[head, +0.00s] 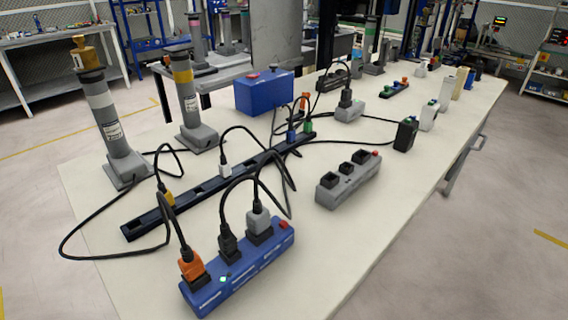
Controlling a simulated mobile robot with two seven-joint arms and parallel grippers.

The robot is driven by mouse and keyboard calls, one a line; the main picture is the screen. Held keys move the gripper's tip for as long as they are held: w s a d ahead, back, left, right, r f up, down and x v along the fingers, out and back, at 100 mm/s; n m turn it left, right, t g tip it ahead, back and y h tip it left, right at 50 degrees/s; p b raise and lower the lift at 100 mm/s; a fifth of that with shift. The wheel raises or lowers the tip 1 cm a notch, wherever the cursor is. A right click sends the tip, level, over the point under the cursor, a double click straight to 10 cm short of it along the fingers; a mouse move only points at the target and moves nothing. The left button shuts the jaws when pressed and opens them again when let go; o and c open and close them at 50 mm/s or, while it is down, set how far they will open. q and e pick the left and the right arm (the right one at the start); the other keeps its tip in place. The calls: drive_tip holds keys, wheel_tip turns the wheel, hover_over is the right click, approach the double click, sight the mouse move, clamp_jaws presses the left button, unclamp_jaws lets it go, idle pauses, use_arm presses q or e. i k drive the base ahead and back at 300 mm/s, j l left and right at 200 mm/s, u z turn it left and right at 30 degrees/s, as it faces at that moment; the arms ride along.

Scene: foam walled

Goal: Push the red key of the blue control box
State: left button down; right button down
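A blue control box (265,93) stands on the far half of the white table, left of the picture's middle. A small red key (253,76) shows on its top face near the left end. The key is too small to tell whether it is up or pressed. Neither of my grippers is in the head view, and nothing is touching the box from my side.
The white table (345,255) also holds a blue power strip (240,275) with plugs and a red switch, a long black strip (200,192), a grey strip (347,183) and loose cables. Two grey posts (110,125) (190,105) stand left. The right front is clear.

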sight(283, 224)
drive_tip(key=i+l+u, duration=0.3)
drive_tip(key=l, duration=0.2)
drive_tip(key=l+u, duration=0.35)
drive_tip(key=l, duration=0.2)
drive_tip(key=i+l+u, duration=0.1)
drive_tip(key=l+u, duration=0.2)
drive_tip(key=l, duration=0.3)
